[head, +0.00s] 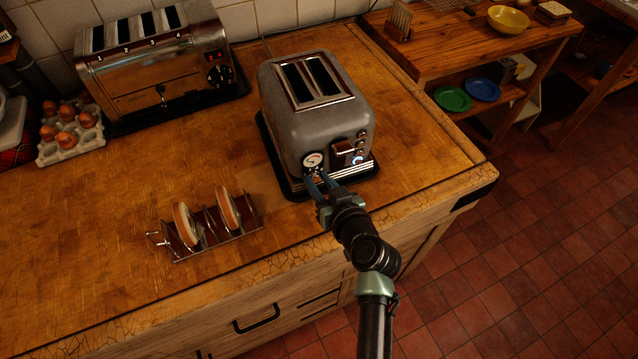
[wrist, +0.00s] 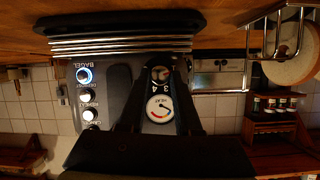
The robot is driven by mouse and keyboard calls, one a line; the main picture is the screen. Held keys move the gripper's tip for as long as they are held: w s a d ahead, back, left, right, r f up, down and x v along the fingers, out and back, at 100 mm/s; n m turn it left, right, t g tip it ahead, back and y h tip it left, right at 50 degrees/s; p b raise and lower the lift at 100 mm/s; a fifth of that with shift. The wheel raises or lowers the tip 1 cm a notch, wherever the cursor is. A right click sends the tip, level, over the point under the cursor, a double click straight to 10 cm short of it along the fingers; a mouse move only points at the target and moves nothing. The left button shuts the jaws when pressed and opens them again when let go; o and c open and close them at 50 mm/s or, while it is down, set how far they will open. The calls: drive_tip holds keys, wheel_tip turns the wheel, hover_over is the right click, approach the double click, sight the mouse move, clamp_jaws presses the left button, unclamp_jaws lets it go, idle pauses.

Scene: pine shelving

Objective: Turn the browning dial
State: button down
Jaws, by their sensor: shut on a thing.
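The grey two-slot toaster (head: 300,115) stands on a black mat on the wooden worktop. Its front carries a round white heat gauge (head: 314,160), a lever and a column of buttons. My gripper (head: 318,180) reaches the front's lower left, just below the gauge. In the upside-down wrist view, the browning dial (wrist: 160,73), with numbers 3 and 4 showing, lies between my two dark fingers. My gripper is shut on this dial. The fingers hide its sides, and the dial cannot be made out in the head view. The bagel button (wrist: 84,75) glows blue.
A rack (head: 215,240) with two bread slices stands left of my gripper. A larger four-slot toaster (head: 160,75) and an egg tray (head: 70,150) are at the back left. The worktop's right end is clear. A wooden shelf unit (head: 450,60) stands beyond it.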

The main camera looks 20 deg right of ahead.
drive_tip(key=m+y+b, duration=0.1)
drive_tip(key=b, duration=0.1)
drive_tip(key=m+y+b, duration=0.1)
drive_tip(key=m+b, duration=0.1)
drive_tip(key=shift+d+f, duration=0.2)
drive_tip(key=shift+f, duration=0.1)
drive_tip(key=m+t+y+b, duration=0.1)
drive_tip(key=m+y+b, duration=0.1)
drive_tip(key=m+b, duration=0.1)
drive_tip(key=shift+d+f+b, duration=0.1)
drive_tip(key=shift+d+b, duration=0.05)
drive_tip(key=shift+b, duration=0.25)
drive_tip(key=m+t+y+b, duration=0.1)
drive_tip(key=m+b, duration=0.1)
drive_tip(key=m, duration=0.1)
drive_tip(key=shift+f, duration=0.1)
drive_tip(key=shift+m+t+y+b, duration=0.55)
drive_tip(key=shift+m+b, duration=0.65)
drive_tip(key=shift+m, duration=0.5)
drive_tip(key=c, duration=0.6)
unclamp_jaws()
drive_tip(key=shift+s+d, duration=0.1)
drive_tip(key=shift+s, duration=0.05)
